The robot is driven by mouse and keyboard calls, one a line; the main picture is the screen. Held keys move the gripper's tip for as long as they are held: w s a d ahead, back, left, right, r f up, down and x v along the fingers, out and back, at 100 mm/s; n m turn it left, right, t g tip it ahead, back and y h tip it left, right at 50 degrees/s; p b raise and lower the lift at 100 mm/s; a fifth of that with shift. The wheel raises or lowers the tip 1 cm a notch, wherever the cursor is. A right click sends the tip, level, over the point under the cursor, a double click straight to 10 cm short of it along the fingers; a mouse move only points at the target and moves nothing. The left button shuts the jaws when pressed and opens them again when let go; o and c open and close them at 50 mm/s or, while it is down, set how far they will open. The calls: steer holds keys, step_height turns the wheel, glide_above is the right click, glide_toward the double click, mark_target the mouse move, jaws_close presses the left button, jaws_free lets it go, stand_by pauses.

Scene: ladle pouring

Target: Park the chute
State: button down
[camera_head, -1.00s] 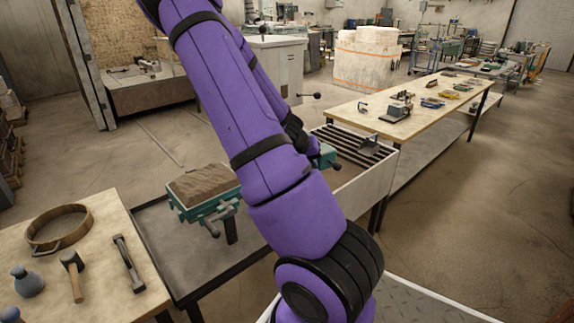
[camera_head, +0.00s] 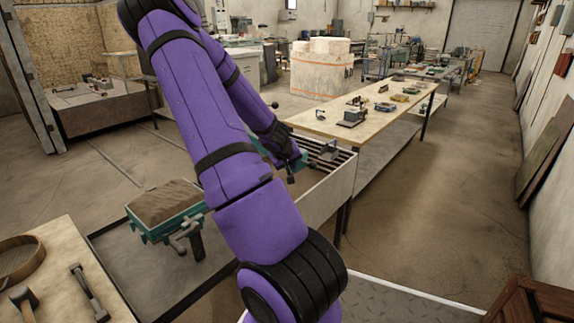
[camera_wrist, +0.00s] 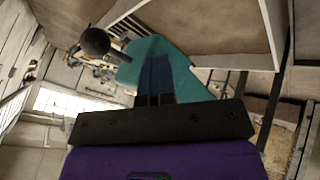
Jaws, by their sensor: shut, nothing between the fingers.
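A teal metal piece, which looks like the chute (camera_wrist: 190,75), fills the middle of the wrist view. In the head view only small teal parts of it show behind my arm, so its full shape and position are hidden. A black ball knob (camera_wrist: 95,41) stands left of it in the wrist view; a similar knob shows in the head view (camera_head: 275,104). My gripper (camera_wrist: 155,72) has its dark fingers together, in front of the teal surface. I cannot tell whether they touch it. In the head view my gripper (camera_head: 291,170) is partly hidden beside the slatted bench.
A teal box of brown sand (camera_head: 165,203) stands on a post over the grey tray table (camera_head: 120,255). A slatted bench (camera_head: 328,188) lies right of my arm, joined by a long wooden worktable (camera_head: 400,108). Open floor (camera_head: 440,200) lies right; a brown crate (camera_head: 535,303) stands lower right.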

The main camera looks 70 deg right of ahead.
steer(key=shift+s+d+r, duration=0.15)
steer(key=shift+d+r, duration=0.25)
steer(key=shift+d, duration=0.25)
steer(key=a+f+v, duration=0.1)
steer(key=v, duration=1)
steer(key=shift+w, duration=0.2)
steer(key=shift+w+a, duration=0.1)
steer(key=shift+a, duration=0.05)
steer(key=w+a+r+n+t+y, duration=0.15)
steer(key=w+a+r, duration=0.25)
steer(key=a, duration=0.6)
steer(key=w+a+r+n+t+y, duration=0.1)
steer(key=w+a+r+t+y, duration=0.2)
steer(key=a, duration=0.6)
steer(key=s+a+r+n+y, duration=0.1)
steer(key=s+a+r+n, duration=0.2)
steer(key=a+r, duration=0.3)
steer(key=s+a+r+n+y, duration=0.2)
steer(key=s+a+r+n, duration=0.2)
steer(key=a, duration=1.3)
step_height(320, 180, up, 2)
steer(key=s+t, duration=0.1)
steer(key=s, duration=0.1)
steer(key=shift+s, duration=0.35)
